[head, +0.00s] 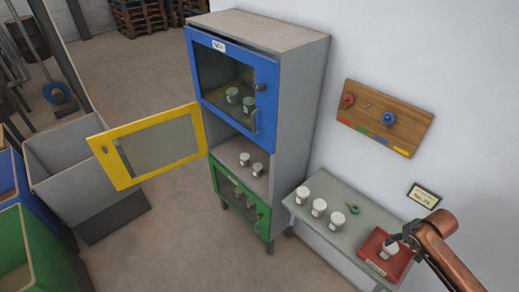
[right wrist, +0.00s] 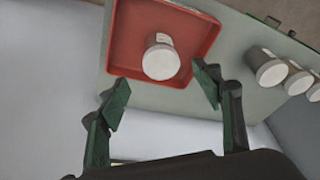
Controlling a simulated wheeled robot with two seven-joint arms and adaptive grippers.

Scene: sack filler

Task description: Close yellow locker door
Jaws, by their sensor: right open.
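The yellow locker door (head: 152,147) stands wide open, swung out to the left of the locker (head: 293,110). It has a yellow frame, a clear pane and a handle near its free edge. The middle compartment (head: 229,152) behind it is open and holds white jars. My right gripper (head: 402,241) is at the lower right, above the red tray, far from the yellow door. In the right wrist view its fingers (right wrist: 162,95) are apart, with a white jar (right wrist: 161,62) in the tray beyond them. My left gripper is not in view.
The blue door (head: 222,110) above and green door (head: 226,192) below look closed or nearly so. A side table (head: 316,231) holds jars, a green ring and the red tray (head: 371,251). A grey bin (head: 66,172) stands left of the yellow door. Floor before the locker is clear.

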